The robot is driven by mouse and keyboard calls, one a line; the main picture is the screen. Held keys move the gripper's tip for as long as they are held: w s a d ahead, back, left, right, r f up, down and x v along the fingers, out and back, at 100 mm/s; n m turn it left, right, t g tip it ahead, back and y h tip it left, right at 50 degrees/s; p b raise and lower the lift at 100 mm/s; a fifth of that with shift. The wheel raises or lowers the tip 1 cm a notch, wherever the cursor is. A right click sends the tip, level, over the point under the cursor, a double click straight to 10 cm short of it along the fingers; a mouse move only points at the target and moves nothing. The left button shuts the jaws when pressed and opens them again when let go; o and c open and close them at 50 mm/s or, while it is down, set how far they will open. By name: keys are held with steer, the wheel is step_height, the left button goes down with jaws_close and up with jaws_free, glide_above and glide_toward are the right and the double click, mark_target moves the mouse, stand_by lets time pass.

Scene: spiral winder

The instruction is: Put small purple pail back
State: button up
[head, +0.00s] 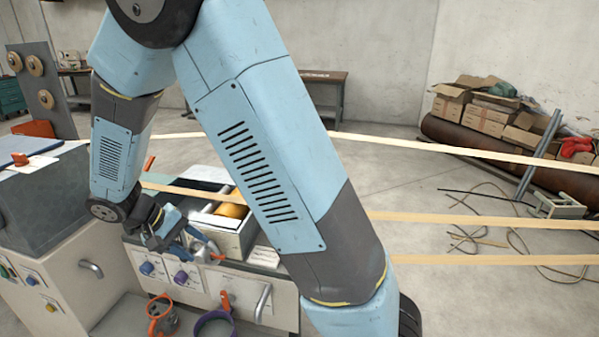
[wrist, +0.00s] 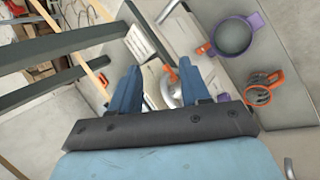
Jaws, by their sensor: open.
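A round purple-rimmed pail (head: 213,324) with a grey inside sits on the lower shelf of the machine, at the bottom edge of the head view. It also shows in the wrist view (wrist: 233,38), upper right, apart from my fingers. I cannot tell whether it is the small one. My gripper (head: 195,243) is over the machine's front panel, above and left of the pail in the head view. In the wrist view my gripper (wrist: 162,84) has its two blue fingers spread. A shiny metal piece with an orange part (wrist: 171,90) shows between them; I see no grip on it.
An orange pail (head: 161,318) stands left of the purple one. The front panel (head: 190,276) carries knobs and a metal handle (head: 263,303). An open box (head: 232,238) with a yellow roller is behind. Long pale strips (head: 470,218) cross the right side.

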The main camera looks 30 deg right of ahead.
steer(key=s+d+r+m+t+y, duration=0.1)
steer(key=s+d+r+y, duration=0.2)
steer(key=d+r, duration=0.35)
steer(key=s+d+r+m+y, duration=0.1)
steer(key=s+d+r+y, duration=0.1)
steer(key=d+r, duration=0.5)
steer(key=s+d+r+t+y, duration=0.2)
steer(key=s+d+r+t, duration=0.3)
steer(key=s+r, duration=0.4)
steer(key=s+d, duration=0.1)
steer(key=s, duration=0.2)
steer(key=shift+s+r+m, duration=0.15)
steer(key=shift+s+m, duration=0.1)
steer(key=shift+m, duration=0.05)
steer(key=shift+d, duration=0.15)
